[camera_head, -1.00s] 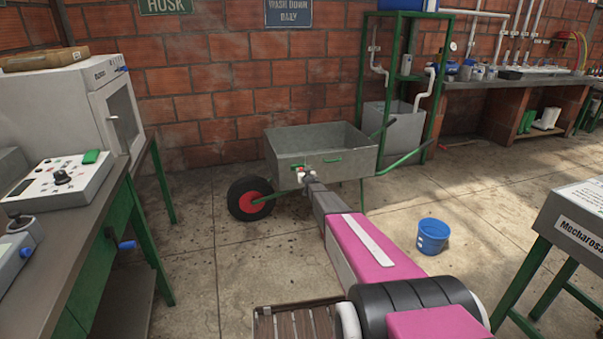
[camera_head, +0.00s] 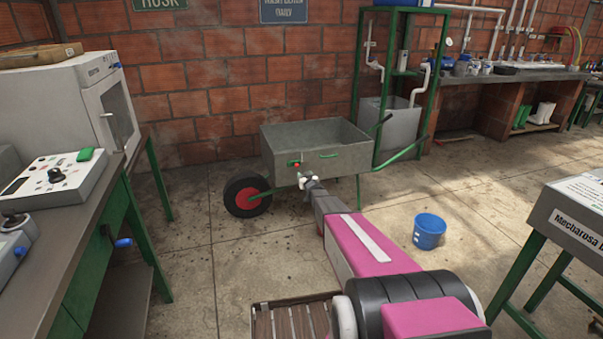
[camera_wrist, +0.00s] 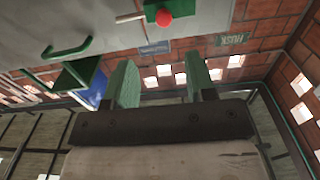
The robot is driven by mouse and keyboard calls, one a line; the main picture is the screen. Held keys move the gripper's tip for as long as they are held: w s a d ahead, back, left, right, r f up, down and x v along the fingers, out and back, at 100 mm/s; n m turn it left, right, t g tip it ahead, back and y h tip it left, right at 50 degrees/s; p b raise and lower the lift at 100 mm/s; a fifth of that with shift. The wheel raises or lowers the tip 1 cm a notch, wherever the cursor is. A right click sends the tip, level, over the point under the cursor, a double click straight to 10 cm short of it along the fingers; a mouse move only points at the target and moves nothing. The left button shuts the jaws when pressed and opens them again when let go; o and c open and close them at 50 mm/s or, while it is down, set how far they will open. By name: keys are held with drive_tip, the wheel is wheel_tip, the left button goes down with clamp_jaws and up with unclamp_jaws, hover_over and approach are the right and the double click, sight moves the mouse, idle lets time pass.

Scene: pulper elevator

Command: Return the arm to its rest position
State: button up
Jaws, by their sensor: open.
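My arm, with pink covers, reaches forward in the head view. My gripper (camera_head: 308,181) at its far end shows small in front of the grey wheelbarrow (camera_head: 345,160); whether it touches the barrow cannot be told there. In the wrist view my gripper (camera_wrist: 160,80) has two green fingers standing apart, with nothing between them. A grey surface with a red knob (camera_wrist: 164,18) and a green handle (camera_wrist: 68,48) lies beyond the fingers at the upper left.
A bench with a control box (camera_head: 60,185) and a white oven-like machine (camera_head: 95,105) stands at left. A blue bucket (camera_head: 429,231) is on the floor right of my arm. A labelled table (camera_head: 570,225) stands at right. Floor between is open.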

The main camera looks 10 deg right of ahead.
drive_tip(key=shift+s+d, duration=0.1)
drive_tip(key=shift+s, duration=0.45)
drive_tip(key=s+a+r+g+h, duration=0.1)
drive_tip(key=s+g, duration=0.8)
drive_tip(key=s, duration=1.6)
drive_tip(key=s+a+r+m+g+h, duration=0.1)
drive_tip(key=s+a+r+g, duration=0.3)
drive_tip(key=s, duration=2.2)
drive_tip(key=a+g, duration=0.1)
drive_tip(key=g, duration=0.3)
drive_tip(key=shift+r+g+h, duration=0.3)
drive_tip(key=shift+r+g, duration=0.05)
drive_tip(key=shift+g, duration=0.05)
